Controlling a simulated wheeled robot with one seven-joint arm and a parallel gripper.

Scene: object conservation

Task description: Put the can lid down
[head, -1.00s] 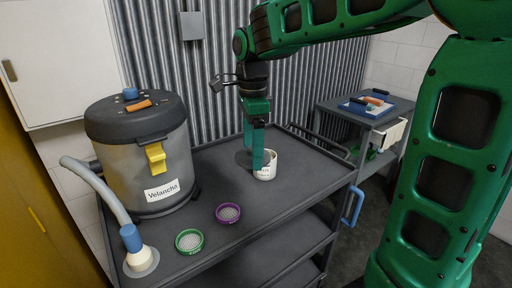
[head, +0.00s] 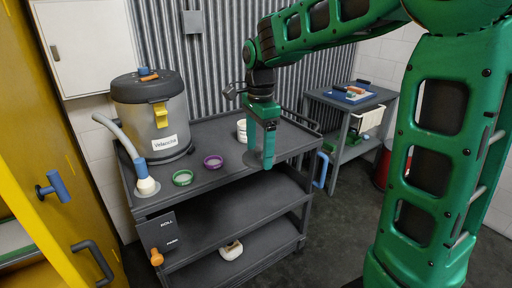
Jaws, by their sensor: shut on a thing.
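My gripper (head: 268,160) points down, shut on the can lid, near the front right part of the dark cart's top (head: 215,140). The can lid (head: 253,161) is a thin grey disc that shows mostly left of the fingers. I cannot tell whether it touches the cart top or hangs above it. The white can (head: 241,131) stands upright on the cart top, behind and left of the gripper, apart from the lid and partly hidden by the gripper.
A purple-rimmed dish (head: 213,162) and a green-rimmed dish (head: 182,178) lie on the cart top, left of the lid. A large grey vessel (head: 152,115) with a hose (head: 121,136) stands at its left. A second cart (head: 348,112) stands at right.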

